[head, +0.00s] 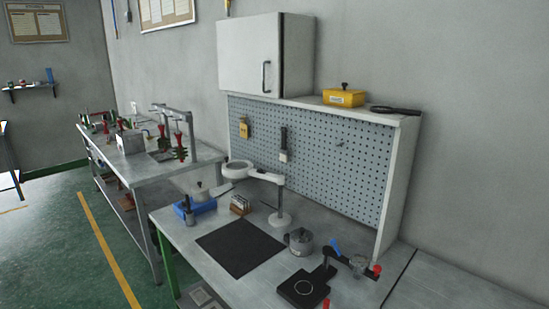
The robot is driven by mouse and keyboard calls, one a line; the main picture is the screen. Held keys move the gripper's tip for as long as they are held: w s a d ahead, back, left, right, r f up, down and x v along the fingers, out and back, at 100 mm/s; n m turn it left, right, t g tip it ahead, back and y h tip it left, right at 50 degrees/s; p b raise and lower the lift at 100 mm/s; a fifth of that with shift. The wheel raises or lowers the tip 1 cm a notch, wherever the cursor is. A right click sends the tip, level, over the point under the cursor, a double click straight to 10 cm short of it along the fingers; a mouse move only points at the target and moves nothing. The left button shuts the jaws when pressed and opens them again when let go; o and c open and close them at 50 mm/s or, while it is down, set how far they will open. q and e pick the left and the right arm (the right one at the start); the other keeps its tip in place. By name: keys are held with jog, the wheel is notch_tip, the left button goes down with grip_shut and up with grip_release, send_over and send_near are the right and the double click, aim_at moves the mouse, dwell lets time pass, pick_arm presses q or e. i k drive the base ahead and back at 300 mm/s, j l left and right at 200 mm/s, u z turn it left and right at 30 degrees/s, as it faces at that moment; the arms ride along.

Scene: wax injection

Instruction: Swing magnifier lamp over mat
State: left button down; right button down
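The magnifier lamp (280,181) stands on the bench behind the mat, on a round white base. Its white arm reaches left, and its ring-shaped head (237,169) is at the arm's left end, beyond the mat's back left side and not over it. The black square mat (240,247) lies flat and bare on the bench. Neither of my grippers shows in the head view.
A blue device (194,207) and a small rack (240,205) stand left of the lamp base. A metal pot (299,241) and a black clamp fixture (305,287) stand right of the mat. A pegboard (310,155) and cabinet (262,55) rise behind. Another bench (150,170) is further left.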

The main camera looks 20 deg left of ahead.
aim_at(249, 170)
jog(key=i+j+z, duration=0.25)
jog(key=j, duration=0.25)
jog(key=j+z, duration=0.3)
jog(key=j, duration=0.15)
jog(key=i+j+z, duration=0.1)
jog(key=j+z, duration=0.15)
jog(key=j, duration=0.3)
jog(key=i+j+z, duration=0.1)
jog(key=j, duration=1.55)
jog(key=i+j+z, duration=0.15)
jog(key=j, duration=1.5)
jog(key=i, duration=0.35)
